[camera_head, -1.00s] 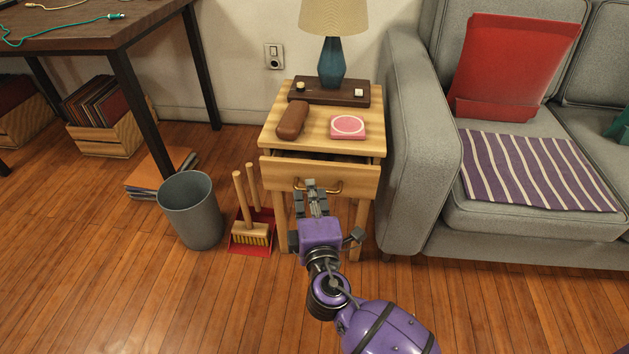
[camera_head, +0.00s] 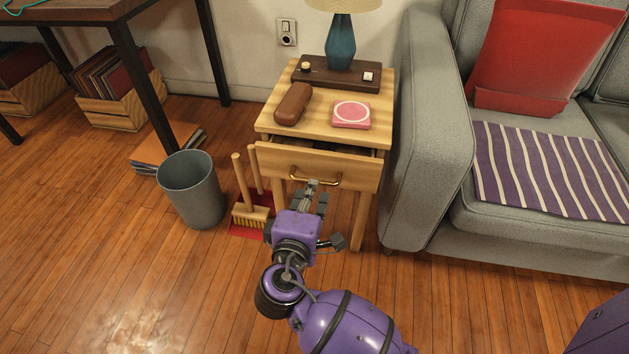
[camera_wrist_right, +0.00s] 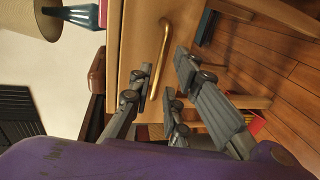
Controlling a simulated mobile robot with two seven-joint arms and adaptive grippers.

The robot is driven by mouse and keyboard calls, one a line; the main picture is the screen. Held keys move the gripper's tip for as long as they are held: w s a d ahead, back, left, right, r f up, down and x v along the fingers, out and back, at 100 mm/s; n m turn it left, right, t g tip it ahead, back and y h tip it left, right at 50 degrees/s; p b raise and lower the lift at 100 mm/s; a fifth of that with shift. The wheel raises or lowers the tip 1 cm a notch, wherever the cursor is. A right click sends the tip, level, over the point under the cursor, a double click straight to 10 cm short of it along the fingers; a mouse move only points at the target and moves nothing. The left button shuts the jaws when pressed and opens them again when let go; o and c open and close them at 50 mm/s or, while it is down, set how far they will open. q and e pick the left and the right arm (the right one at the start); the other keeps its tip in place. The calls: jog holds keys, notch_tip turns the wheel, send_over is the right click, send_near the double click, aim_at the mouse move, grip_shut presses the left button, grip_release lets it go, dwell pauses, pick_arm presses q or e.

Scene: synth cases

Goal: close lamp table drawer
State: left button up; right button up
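The lamp table (camera_head: 318,120) is light wood. Its drawer (camera_head: 275,162) is partly open, with a dark gap behind the top of its front. The curved brass drawer handle (camera_head: 325,181) is on that front; it also shows in the right wrist view (camera_wrist_right: 162,50). My right gripper (camera_head: 314,188) is at the handle, close in front of the drawer front. In the right wrist view my right gripper (camera_wrist_right: 166,78) has its fingers spread, with the lower part of the handle seen between them. I cannot tell whether they touch it. My left gripper is not in view.
On the tabletop are a brown case (camera_head: 293,104), a pink box (camera_head: 351,114) and a lamp (camera_head: 341,42) on a dark base. A grey sofa (camera_head: 425,140) stands close on the right. A brush (camera_head: 250,216), red dustpan and grey bin (camera_head: 192,190) stand left.

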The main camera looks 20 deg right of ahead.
jog(key=shift+b+x, duration=0.7)
jog(key=shift+x, duration=1.7)
jog(key=shift+c, duration=0.4)
grip_shut()
